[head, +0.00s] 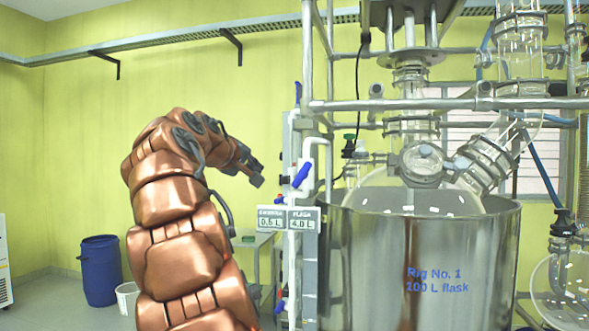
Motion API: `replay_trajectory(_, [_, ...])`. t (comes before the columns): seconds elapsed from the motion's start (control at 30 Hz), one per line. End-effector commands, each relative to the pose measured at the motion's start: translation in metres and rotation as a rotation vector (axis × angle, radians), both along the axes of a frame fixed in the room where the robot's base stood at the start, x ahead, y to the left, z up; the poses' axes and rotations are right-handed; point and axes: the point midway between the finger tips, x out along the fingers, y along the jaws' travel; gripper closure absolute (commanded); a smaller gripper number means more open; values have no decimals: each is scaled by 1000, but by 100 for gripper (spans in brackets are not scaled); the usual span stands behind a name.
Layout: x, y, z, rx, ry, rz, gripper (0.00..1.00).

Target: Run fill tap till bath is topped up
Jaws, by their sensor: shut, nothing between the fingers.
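The steel bath (370,265), marked "Rig No. 1 100 L flask", stands at the right with a glass flask (375,185) inside it. Its water level is hidden behind the wall. A white pipe (326,158) bends down towards the bath's left rim. A blue tap handle (302,174), tilted, sits on the white pipework left of the bath; I cannot tell whether it is open. More blue handles show above (298,93) and below (281,306). My gripper (256,181) is shut and empty, left of the middle blue handle and apart from it.
A sign (287,219) reads 0.5 L and 4.0 L beside the bath. Metal frame bars (450,104) cross above it. A blue drum (100,270) and a white bucket (127,298) stand at the left. A small table (250,243) is behind my arm.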

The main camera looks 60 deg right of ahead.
Motion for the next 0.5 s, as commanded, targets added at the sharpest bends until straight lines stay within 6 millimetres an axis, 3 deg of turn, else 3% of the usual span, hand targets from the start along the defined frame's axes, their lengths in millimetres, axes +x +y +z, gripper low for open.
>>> replay_trajectory(0.2, [-9,-17,32,-106,-26,-38,100])
replay_trajectory(0.5, [-9,-34,39,-131,-28,-48,100])
